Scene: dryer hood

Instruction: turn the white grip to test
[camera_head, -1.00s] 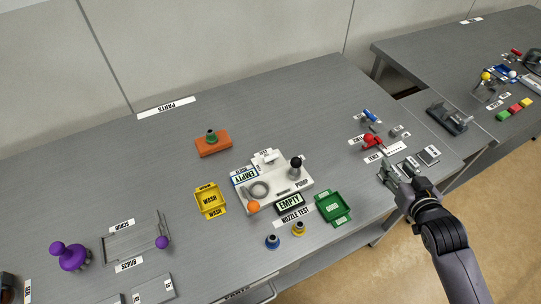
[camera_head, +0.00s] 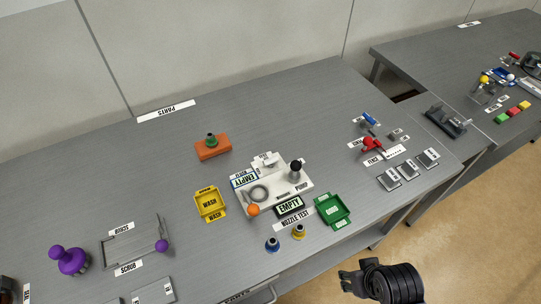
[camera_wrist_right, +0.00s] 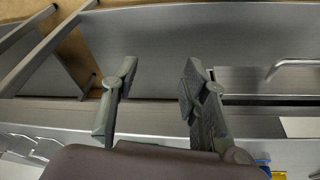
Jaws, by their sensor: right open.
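The white nozzle test unit (camera_head: 300,184) sits mid-table, with a grey ring, an orange ball, a black-topped post and "EMPTY" signs on it. A small white part (camera_head: 266,161) at its back edge looks like the white grip; its exact setting is too small to read. My right gripper (camera_head: 349,283) is in front of the table's front edge, low in the picture and well apart from the unit. In the right wrist view its two fingers (camera_wrist_right: 158,98) are spread with nothing between them. My left gripper is not in view.
A yellow wash tray (camera_head: 209,203) and a green tray (camera_head: 333,210) flank the unit. Blue and yellow nozzles (camera_head: 299,231) stand in front. An orange block (camera_head: 213,147) is behind left. Grey blocks (camera_head: 408,169) lie at right. A handle (camera_wrist_right: 295,65) shows in the wrist view.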

